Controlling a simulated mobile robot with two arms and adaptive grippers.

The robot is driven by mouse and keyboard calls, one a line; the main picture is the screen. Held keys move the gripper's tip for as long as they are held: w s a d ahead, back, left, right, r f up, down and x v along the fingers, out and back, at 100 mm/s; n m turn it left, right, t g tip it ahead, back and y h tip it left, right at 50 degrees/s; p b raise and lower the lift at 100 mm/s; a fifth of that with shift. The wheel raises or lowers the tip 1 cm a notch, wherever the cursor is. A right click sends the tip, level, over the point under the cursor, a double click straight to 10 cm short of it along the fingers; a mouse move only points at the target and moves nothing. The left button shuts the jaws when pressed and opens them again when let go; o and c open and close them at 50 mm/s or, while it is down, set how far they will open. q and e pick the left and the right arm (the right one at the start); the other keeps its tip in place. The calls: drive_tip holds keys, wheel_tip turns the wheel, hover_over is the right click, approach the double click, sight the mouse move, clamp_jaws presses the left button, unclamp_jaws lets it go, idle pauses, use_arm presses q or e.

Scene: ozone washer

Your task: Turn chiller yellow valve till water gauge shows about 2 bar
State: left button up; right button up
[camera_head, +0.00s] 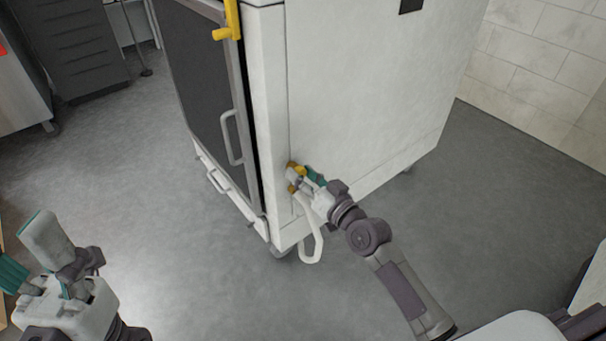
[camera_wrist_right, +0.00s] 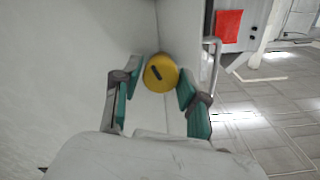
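The chiller is the large white cabinet (camera_head: 350,95) in the middle of the head view. The yellow valve (camera_head: 292,168) sits low on its side, near the front corner. In the right wrist view it is a round yellow knob (camera_wrist_right: 161,74) with a dark slot mark. My right gripper (camera_head: 304,179) is at the valve; in the wrist view its teal-padded fingers (camera_wrist_right: 160,84) stand apart on either side of the knob. Firm contact cannot be made out. My left gripper (camera_head: 32,260) is open and empty at lower left, away from the chiller. No water gauge reading is visible.
A white hose (camera_head: 311,246) loops below the valve. The chiller's dark front door has a handle (camera_head: 232,138), and a yellow lever (camera_head: 224,33) is above. Dark drawers (camera_head: 72,45) stand at upper left. The grey floor around the chiller is mostly clear.

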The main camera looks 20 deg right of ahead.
drive_tip(key=shift+o, duration=1)
drive_tip(key=shift+s, duration=0.15)
drive_tip(key=v, duration=1.1)
drive_tip(key=shift+s+d, duration=0.15)
drive_tip(key=shift+s, duration=0.25)
